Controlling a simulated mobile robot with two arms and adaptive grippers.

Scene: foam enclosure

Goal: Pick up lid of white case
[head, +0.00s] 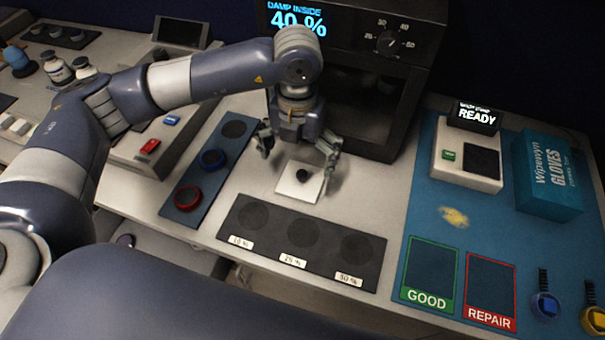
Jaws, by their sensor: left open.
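The white case lid (293,186) is a flat white square with a round black knob (303,175) in its middle. It lies on the light bench top in the middle of the head view. My left gripper (297,158) is above the lid, pointing down, with its fingers spread to either side. The fingers are open and nothing shows between them; I cannot tell how high they are above the lid. Whether a case body is under the lid is not clear. My right gripper is not in view.
A dark mat (302,241) with 10, 25 and 50 % spots lies in front of the lid. A black chamber (370,100) reading 40 % stands behind. A blue-grey strip (205,182) with red and blue rings lies left. A blue mat (470,215) with a glove box (548,175) is right.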

